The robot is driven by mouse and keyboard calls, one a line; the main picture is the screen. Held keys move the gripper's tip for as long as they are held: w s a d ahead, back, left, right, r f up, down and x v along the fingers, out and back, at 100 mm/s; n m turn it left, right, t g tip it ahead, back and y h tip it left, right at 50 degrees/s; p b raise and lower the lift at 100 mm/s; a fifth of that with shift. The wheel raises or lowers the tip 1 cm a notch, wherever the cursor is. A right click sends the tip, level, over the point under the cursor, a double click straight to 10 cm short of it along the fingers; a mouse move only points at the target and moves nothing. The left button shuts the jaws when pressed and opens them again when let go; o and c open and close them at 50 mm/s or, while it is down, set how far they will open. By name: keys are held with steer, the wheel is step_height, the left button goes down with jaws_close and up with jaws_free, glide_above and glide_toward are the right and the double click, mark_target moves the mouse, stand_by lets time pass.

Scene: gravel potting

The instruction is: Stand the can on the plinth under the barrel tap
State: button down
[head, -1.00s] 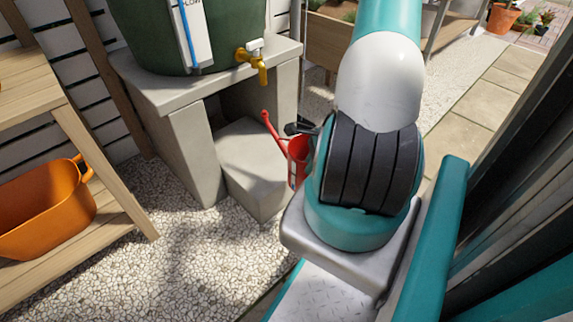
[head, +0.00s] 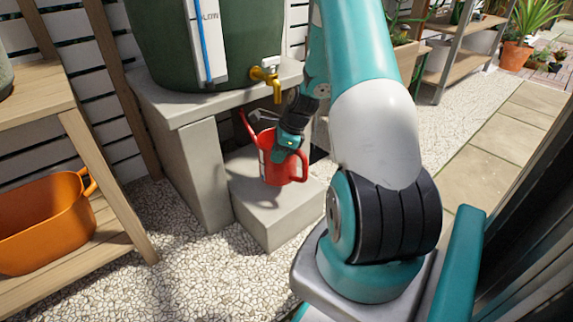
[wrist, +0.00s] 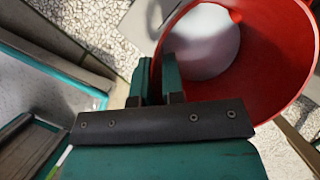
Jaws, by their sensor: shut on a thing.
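The red can (head: 268,167), with a spout to the upper left and a handle at the right, is upright over the plinth. I cannot tell if its base touches the top. My gripper (head: 287,143) is shut on the can's upper wall. In the wrist view my gripper's fingers (wrist: 157,78) pinch the rim of the can (wrist: 287,50), whose open mouth shows a pale inside bottom. The plinth (head: 270,220) is a grey block below the barrel stand. The brass tap (head: 275,84) juts from the green barrel (head: 240,40), above and slightly behind the can.
The concrete barrel stand (head: 192,112) has a leg close left of the plinth. A wooden shelf (head: 75,245) with an orange tub (head: 42,225) stands at left. Gravel (head: 180,265) in front is clear. A planter and shelving stand behind right.

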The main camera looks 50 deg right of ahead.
mark_target(282, 166)
steer(key=shift+s+f+b, duration=0.15)
steer(key=shift+f+b, duration=2.1)
steer(key=shift+f, duration=0.95)
steer(key=shift+w+f+b, duration=0.25)
steer(key=shift+f+b, duration=0.1)
steer(key=shift+b, duration=0.35)
steer(key=shift+r, duration=0.2)
steer(key=c, duration=1.2)
jaws_free()
steer(key=shift+s, duration=0.1)
